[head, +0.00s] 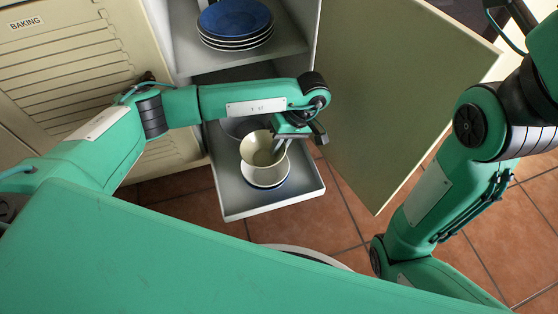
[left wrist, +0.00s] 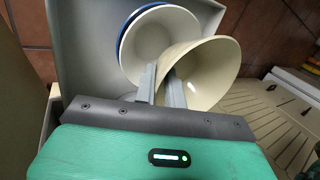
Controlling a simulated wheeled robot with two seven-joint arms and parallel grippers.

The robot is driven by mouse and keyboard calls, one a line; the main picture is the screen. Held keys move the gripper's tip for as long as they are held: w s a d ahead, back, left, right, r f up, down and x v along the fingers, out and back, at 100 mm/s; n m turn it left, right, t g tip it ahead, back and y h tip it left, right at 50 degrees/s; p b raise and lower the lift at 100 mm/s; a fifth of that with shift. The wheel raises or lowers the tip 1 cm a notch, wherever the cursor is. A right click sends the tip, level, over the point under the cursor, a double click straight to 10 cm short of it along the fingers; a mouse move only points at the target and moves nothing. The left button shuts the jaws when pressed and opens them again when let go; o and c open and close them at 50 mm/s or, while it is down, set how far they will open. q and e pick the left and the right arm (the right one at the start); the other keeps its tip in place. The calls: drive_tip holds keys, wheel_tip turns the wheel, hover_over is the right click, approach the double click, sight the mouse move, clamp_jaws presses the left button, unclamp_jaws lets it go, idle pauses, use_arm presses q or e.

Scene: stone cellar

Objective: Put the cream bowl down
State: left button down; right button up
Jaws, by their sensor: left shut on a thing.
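The cream bowl (head: 254,146) is in my left gripper (head: 279,148), whose fingers close on the right side of its rim in the head view. The cream bowl also shows in the left wrist view (left wrist: 212,68), its rim between the fingers (left wrist: 160,86). It is over a white bowl (head: 267,176) on the pulled-out grey shelf (head: 233,203), overlapping it in both views. I cannot tell whether the two bowls touch. Something blue shows under the white bowl, and its blue rim edge shows in the left wrist view (left wrist: 126,22). My right gripper is out of view.
A stack of plates with a blue one on top (head: 235,18) sits on the shelf above. A dark grey dish (head: 236,127) is further back on the pulled-out shelf. An open cabinet door (head: 392,95) stands to the right. Bare shelf shows at the front left.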

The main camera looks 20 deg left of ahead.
use_arm(q)
wheel_tip(320, 180, down, 5)
drive_tip(key=shift+f+b, duration=0.1)
drive_tip(key=shift+b, duration=1.15)
drive_tip(key=shift+f+b, duration=0.35)
drive_tip(key=shift+f, duration=0.15)
drive_tip(key=c, duration=1.8)
unclamp_jaws()
drive_tip(key=shift+o, duration=0.2)
